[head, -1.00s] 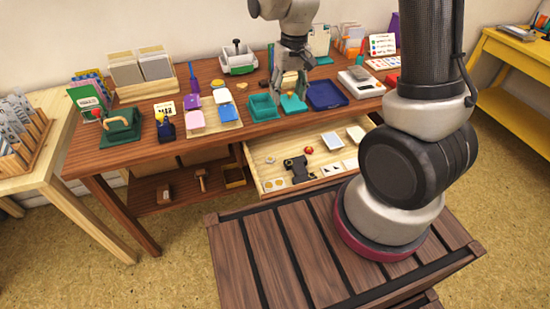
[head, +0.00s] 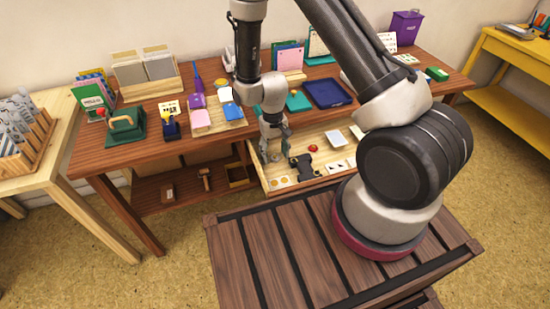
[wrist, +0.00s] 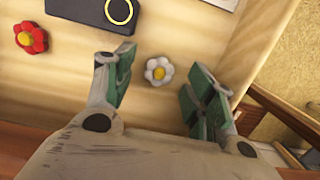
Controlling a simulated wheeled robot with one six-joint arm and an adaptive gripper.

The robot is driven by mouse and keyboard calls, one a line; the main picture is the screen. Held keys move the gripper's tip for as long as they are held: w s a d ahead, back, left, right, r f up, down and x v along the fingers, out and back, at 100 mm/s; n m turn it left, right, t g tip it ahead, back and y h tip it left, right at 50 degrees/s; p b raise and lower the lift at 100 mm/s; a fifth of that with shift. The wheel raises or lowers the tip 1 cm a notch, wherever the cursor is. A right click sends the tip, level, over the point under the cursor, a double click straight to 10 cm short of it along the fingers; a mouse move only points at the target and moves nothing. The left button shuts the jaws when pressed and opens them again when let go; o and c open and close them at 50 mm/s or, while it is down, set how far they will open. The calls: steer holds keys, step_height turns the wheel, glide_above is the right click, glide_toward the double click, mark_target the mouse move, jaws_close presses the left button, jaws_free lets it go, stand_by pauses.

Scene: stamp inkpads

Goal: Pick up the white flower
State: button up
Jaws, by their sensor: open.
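The white flower (wrist: 158,71), small with a yellow centre, lies on the pale wooden floor of the open drawer (wrist: 205,20) in the wrist view. My gripper (wrist: 162,92) is open, with one green-padded finger on each side of the flower in that view. The flower appears in the gap between the fingers, nearer the right one. I cannot tell the height left between fingertips and flower.
A red flower (wrist: 31,38) lies left of the white one. A dark object with a yellow ring (wrist: 90,10) lies beyond. The drawer's side wall (wrist: 262,45) rises close on the right. The table above holds trays and inkpads, including a blue tray (head: 327,93).

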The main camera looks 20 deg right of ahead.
steer(key=shift+f, duration=0.25)
steer(key=c, duration=0.8)
steer(key=shift+r, duration=0.15)
